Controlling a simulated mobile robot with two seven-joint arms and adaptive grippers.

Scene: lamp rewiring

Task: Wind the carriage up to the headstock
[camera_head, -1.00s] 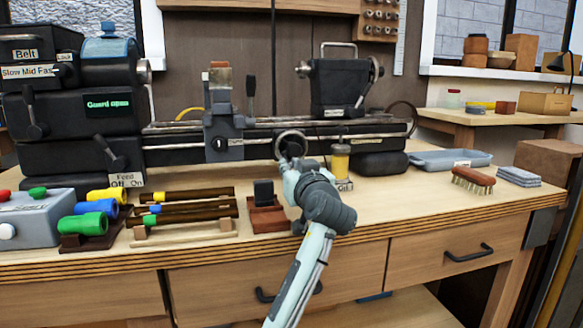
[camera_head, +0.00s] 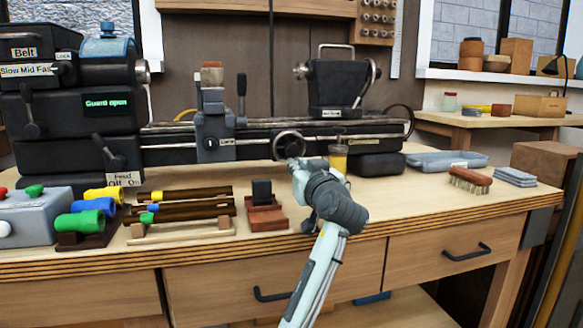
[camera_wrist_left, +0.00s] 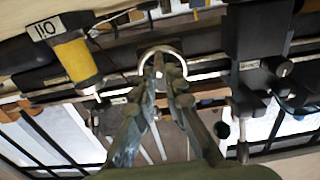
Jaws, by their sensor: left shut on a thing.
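The dark carriage (camera_head: 213,125) with its upright post sits on the lathe bed, left of middle and apart from the headstock (camera_head: 68,125) at the left. The round metal handwheel (camera_head: 289,134) is on the front of the bed, to the right of the carriage. My left gripper (camera_head: 294,161) is at the lower part of this wheel, shut on its handle, which the fingers mostly hide. In the left wrist view the wheel's bright rim (camera_wrist_left: 162,50) arches above my left fingers (camera_wrist_left: 166,82). My right gripper is out of view.
The tailstock (camera_head: 338,85) stands on the bed at right. A yellow oil bottle (camera_head: 338,160) stands close right of my left gripper. A red-brown block stand (camera_head: 265,215) and a rack of dark rods (camera_head: 185,212) lie in front. A brush (camera_head: 470,181) lies at right.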

